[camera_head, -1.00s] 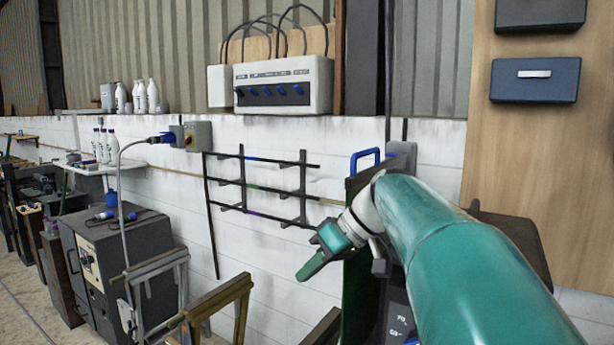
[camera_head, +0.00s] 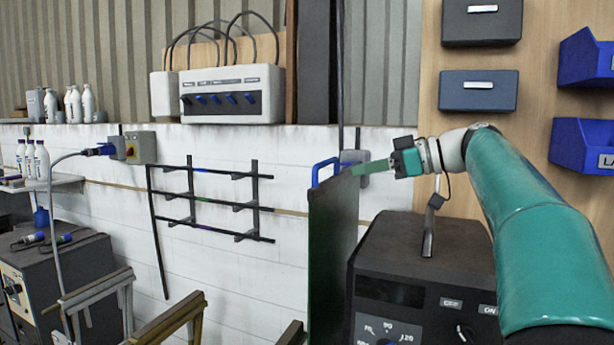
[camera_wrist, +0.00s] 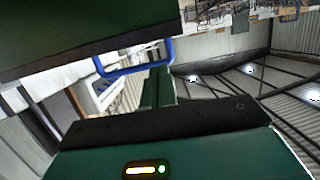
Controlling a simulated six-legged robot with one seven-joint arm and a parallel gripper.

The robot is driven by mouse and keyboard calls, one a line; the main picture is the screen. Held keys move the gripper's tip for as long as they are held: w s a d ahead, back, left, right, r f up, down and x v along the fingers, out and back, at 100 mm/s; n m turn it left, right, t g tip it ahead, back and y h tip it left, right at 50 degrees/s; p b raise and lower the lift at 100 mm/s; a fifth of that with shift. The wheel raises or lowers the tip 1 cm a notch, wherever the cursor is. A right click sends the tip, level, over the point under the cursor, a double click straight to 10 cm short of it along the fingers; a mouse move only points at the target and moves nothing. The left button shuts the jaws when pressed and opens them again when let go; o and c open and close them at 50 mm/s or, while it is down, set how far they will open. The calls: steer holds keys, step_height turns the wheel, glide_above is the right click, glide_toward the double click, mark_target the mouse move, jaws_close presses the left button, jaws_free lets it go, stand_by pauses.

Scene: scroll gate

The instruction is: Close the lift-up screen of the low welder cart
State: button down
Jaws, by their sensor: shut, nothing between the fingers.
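The low welder cart (camera_head: 420,268) is the dark box with dials and ON and OFF labels at the lower middle right of the head view. A dark green upright panel (camera_head: 332,245), which looks like its screen, stands at the cart's left side. A blue handle (camera_head: 325,168) is at the panel's top. My gripper (camera_head: 358,170) is shut and empty, pointing left at the panel's upper right edge. I cannot tell whether it touches. The wrist view shows the shut green fingers (camera_wrist: 158,88) below the blue handle (camera_wrist: 130,68) and a dark panel (camera_wrist: 85,25).
A wall rack (camera_head: 210,203) and a grey switch box (camera_head: 225,92) are on the wall behind. Blue bins (camera_head: 582,145) and drawers (camera_head: 478,90) hang at the right. Another machine (camera_head: 65,275) and sawhorse-like stands (camera_head: 165,325) are at the lower left.

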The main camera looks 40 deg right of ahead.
steer(key=s, duration=0.1)
glide_above(320, 219)
steer(key=s, duration=0.2)
steer(key=shift+f, duration=1.2)
steer(key=f, duration=0.6)
steer(key=d+f, duration=0.1)
steer(key=f, duration=0.2)
steer(key=shift+r, duration=0.1)
